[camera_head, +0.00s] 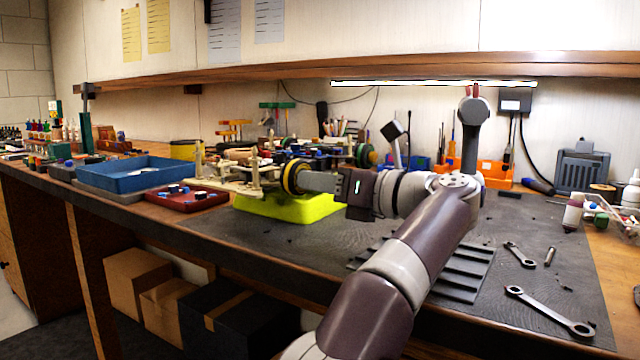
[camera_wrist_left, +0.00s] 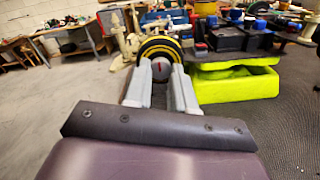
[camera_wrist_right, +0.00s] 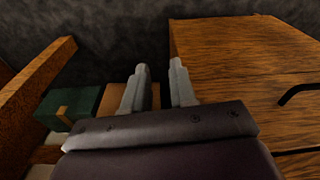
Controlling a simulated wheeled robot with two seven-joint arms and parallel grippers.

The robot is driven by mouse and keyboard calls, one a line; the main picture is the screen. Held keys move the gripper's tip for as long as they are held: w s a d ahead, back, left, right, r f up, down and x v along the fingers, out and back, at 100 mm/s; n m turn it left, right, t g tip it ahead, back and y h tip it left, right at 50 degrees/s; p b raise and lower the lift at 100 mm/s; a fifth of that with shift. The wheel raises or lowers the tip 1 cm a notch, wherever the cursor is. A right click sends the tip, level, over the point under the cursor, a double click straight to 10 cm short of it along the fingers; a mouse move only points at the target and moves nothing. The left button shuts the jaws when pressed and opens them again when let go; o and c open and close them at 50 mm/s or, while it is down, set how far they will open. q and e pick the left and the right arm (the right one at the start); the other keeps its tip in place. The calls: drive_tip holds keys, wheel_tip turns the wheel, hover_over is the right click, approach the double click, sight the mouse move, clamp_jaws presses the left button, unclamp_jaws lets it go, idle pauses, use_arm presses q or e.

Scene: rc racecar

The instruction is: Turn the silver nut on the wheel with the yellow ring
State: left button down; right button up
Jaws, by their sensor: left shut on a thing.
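The wheel with the yellow ring (camera_head: 289,175) is on the car's side facing my arm, above a lime-green stand (camera_head: 292,208). The same wheel (camera_wrist_left: 160,43) is straight ahead in the left wrist view. My left gripper (camera_head: 306,181) reaches it from the right. In the left wrist view its fingers (camera_wrist_left: 161,70) are shut on the silver nut (camera_wrist_left: 160,66) at the wheel's middle; a small red mark shows between them. The nut is hidden in the head view. My right gripper (camera_wrist_right: 159,66) is open and empty, seen only in the right wrist view.
A blue tray (camera_head: 137,180) and a dark red tray (camera_head: 187,199) lie left of the car. Wrenches (camera_head: 548,311) lie on the dark mat at right. The right wrist view shows wooden furniture (camera_wrist_right: 240,70) and a green box (camera_wrist_right: 70,110) near my right gripper.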

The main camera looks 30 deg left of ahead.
use_arm(q)
drive_tip(key=c, duration=0.9)
unclamp_jaws()
drive_tip(key=shift+d, duration=0.1)
drive_tip(key=d+p, duration=0.1)
drive_tip(key=d, duration=0.3)
drive_tip(key=d+p, duration=0.1)
drive_tip(key=d, duration=0.3)
drive_tip(key=s+d+p, duration=0.1)
drive_tip(key=d+p, duration=0.1)
drive_tip(key=d, duration=0.2)
drive_tip(key=shift+r, duration=0.1)
drive_tip(key=shift+d, duration=0.25)
